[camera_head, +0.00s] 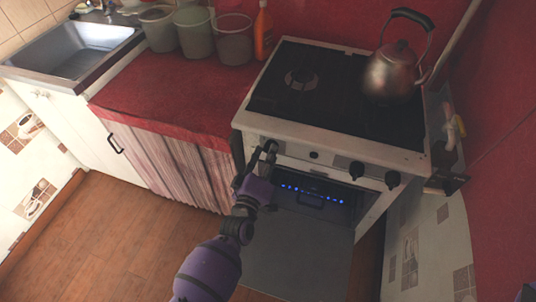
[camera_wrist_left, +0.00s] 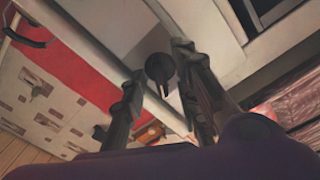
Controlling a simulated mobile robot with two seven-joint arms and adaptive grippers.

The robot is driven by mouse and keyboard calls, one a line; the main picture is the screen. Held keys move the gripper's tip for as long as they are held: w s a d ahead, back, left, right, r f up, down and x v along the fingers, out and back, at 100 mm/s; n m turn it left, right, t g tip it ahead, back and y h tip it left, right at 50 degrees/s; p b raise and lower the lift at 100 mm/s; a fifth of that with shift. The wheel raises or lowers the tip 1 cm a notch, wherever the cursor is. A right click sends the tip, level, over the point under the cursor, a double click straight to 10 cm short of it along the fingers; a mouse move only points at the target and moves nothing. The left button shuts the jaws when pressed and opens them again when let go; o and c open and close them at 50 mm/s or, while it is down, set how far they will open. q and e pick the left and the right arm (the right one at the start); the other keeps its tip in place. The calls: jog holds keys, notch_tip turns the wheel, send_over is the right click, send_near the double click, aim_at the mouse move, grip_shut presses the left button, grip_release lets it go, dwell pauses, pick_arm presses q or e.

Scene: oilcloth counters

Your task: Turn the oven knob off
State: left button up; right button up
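The white oven and stove (camera_head: 330,143) stands against the red wall, with black knobs along its front panel. My left gripper (camera_head: 266,152) is at the left end of the panel and covers that spot. In the left wrist view, a black knob (camera_wrist_left: 160,68) with a pointer lies beyond and between the spread fingers of the left gripper (camera_wrist_left: 155,95). The fingers look open and empty; contact cannot be told. My right gripper is not in view.
A metal kettle (camera_head: 392,75) stands on the black hob. Blue lights (camera_head: 312,190) glow in the oven front below the panel. Buckets (camera_head: 194,32) and an orange bottle (camera_head: 263,32) stand on the red counter (camera_head: 165,95). Wooden floor (camera_head: 110,235) is clear at left.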

pick_arm(q)
jog(key=shift+w, duration=0.15)
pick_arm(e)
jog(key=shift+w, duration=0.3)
pick_arm(q)
jog(key=c, duration=0.5)
grip_shut()
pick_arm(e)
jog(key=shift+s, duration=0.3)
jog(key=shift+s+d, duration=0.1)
pick_arm(q)
jog(key=m+p, duration=0.1)
jog(key=m, duration=1)
jog(key=shift+m, duration=0.3)
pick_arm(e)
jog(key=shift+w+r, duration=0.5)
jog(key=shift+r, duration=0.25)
pick_arm(q)
jog(key=shift+m, duration=0.3)
